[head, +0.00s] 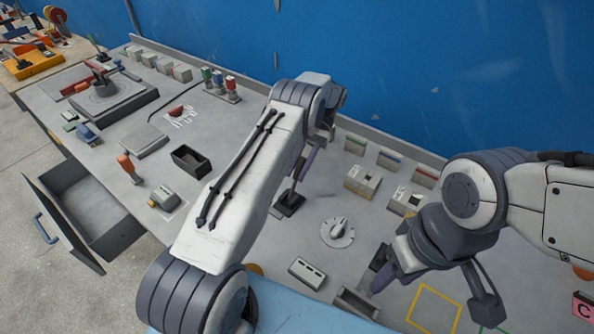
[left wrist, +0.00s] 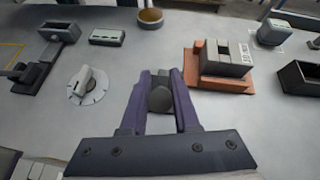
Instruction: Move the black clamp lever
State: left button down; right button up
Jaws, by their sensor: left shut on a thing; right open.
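The black clamp lever shows in the left wrist view as a dark round knob (left wrist: 160,98) between my left gripper's purple fingers. My left gripper (left wrist: 160,92) is shut on it. In the head view my left gripper (head: 299,172) points down over the lever's dark base (head: 288,205) on the bench, partly hidden by my own arm. The lever's shaft cannot be made out clearly. My right gripper (head: 381,272) is open, low over the bench to the right, near a grey open tray (head: 357,303).
A round dial (head: 338,232) and a slotted grey block (head: 307,273) lie between the grippers. In the left wrist view an orange fixture holding a grey block (left wrist: 224,62) stands right of the lever. Boxes line the back, and an open drawer (head: 95,208) hangs at left.

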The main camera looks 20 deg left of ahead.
aim_at(299, 170)
pick_arm(q)
jog(key=shift+f, duration=0.1)
jog(key=c, duration=0.6)
grip_release()
jog(key=shift+w, duration=0.1)
jog(key=shift+c, duration=0.2)
notch_tip(299, 170, up, 4)
jog(key=p, duration=0.4)
jog(key=shift+d+r, duration=0.15)
jog(key=shift+r, duration=0.2)
jog(key=s+d+r, duration=0.1)
jog(key=d+r, duration=0.2)
jog(key=d, duration=0.2)
jog(key=s+d+r+p, duration=0.1)
jog(key=d+r, duration=0.2)
jog(key=d, duration=0.3)
jog(key=shift+s+r, duration=0.15)
jog(key=shift+s, duration=0.25)
